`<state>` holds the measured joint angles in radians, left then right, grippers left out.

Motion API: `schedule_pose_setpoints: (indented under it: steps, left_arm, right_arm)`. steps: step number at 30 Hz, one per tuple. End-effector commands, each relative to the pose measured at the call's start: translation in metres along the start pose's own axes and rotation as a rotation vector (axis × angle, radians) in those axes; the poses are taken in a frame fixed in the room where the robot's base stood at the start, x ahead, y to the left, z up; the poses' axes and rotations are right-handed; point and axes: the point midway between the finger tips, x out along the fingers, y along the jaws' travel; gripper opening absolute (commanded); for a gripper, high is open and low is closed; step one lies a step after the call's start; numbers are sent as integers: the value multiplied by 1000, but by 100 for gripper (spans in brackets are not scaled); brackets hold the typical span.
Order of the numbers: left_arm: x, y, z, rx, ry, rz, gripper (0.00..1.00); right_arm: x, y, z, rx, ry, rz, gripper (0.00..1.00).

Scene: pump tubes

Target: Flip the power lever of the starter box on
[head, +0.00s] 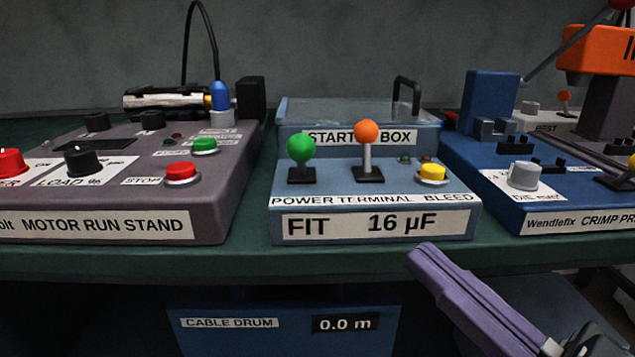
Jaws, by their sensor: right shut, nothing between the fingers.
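The starter box (375,222) is a light blue box in the middle of the bench. Its power lever (301,147) has a green ball and stands at the left of the sloped panel, above the POWER label. The green ball sits lower than the orange one beside it, and little of its stem shows; I cannot tell its exact tilt. My right gripper (424,254) has purple fingers. It is shut and empty, in front of and below the box's front edge, to the right of the power lever and apart from it. My left gripper is out of view.
Beside the power lever are the orange terminal lever (366,133) and the yellow bleed button (433,172). The motor run stand (110,226) is at the left, the blue crimp press (565,219) at the right. The box has a clear lidded compartment (345,108) behind. A cable drum unit (260,335) is below.

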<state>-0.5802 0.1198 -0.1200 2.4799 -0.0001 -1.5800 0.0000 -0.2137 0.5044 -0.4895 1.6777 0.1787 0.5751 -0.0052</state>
Motion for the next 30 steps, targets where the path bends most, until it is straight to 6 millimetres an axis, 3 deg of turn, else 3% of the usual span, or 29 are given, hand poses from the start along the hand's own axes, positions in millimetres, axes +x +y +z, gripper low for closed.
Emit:
schedule_pose_setpoints:
  steps: [7, 11, 24, 30]
  left_arm:
    - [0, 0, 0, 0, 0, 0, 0]
    - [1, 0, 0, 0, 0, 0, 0]
    - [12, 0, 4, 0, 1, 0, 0]
    - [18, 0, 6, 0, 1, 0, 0]
  right_arm:
    - [2, 0, 0, 0, -1, 1, 0]
    - [14, 0, 0, 0, 2, 2, 0]
    - [103, 0, 0, -1, 3, 1, 0]
    - [130, 0, 1, 0, 0, 1, 0]
